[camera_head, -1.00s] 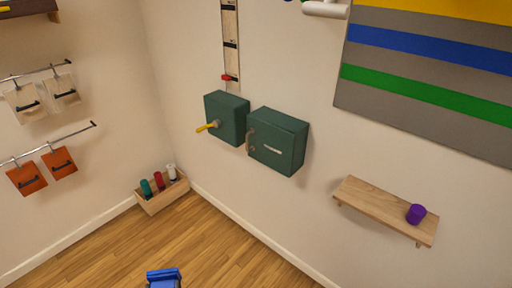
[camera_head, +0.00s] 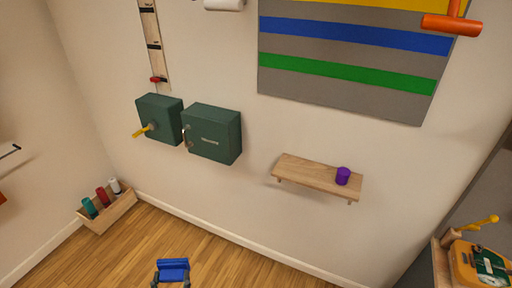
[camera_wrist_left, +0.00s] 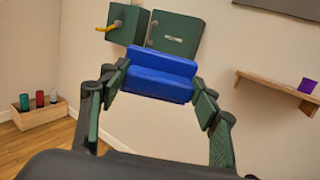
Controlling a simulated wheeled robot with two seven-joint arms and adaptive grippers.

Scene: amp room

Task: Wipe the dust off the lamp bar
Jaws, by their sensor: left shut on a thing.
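My left gripper (camera_head: 172,277) is at the bottom of the head view, over the wood floor. It is shut on a blue block-shaped thing (camera_head: 172,267). In the left wrist view the two green-padded fingers hold this blue block (camera_wrist_left: 160,74) at its ends, and it is clear of the wall. I cannot pick out a lamp bar or dust with certainty. A white cylinder (camera_head: 223,4) is cut off by the top edge of the head view. My right gripper is not in view.
Two dark green boxes (camera_head: 212,135) are on the wall, one with a yellow lever (camera_head: 141,132). A wooden shelf (camera_head: 305,173) holds a purple cup (camera_head: 343,176). A crate (camera_head: 112,211) of bottles is at left. An orange T-shaped handle (camera_head: 452,24) shows upper right, a yellow device (camera_head: 482,264) lower right.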

